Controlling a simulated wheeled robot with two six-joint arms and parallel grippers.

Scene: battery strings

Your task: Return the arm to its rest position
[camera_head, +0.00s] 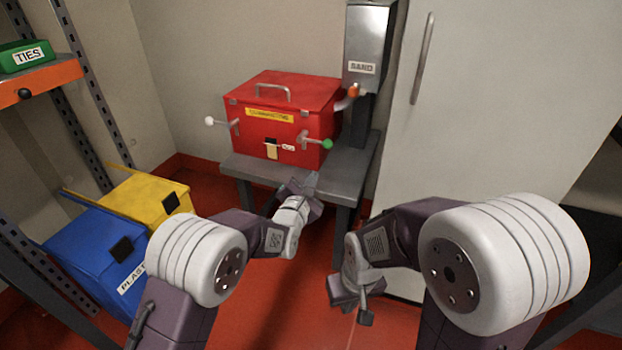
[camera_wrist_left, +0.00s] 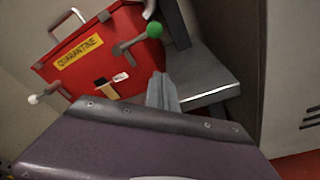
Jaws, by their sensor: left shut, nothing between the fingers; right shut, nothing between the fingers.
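My left gripper (camera_head: 312,182) is shut and empty, in front of the grey bench's front edge and below the red box in the head view. Its closed fingers (camera_wrist_left: 162,92) also show in the left wrist view, with the red box and bench behind them. My right gripper (camera_head: 365,308) hangs lower, over the red floor at the middle right, apart from everything. It is shut and empty.
A red quarantine box (camera_head: 285,105) with white and green knobbed levers stands on the grey bench (camera_head: 345,175). A sand dispenser (camera_head: 366,50) rises behind. Blue (camera_head: 95,250) and yellow (camera_head: 145,197) bins stand left. A pale cabinet door (camera_head: 490,100) is at right.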

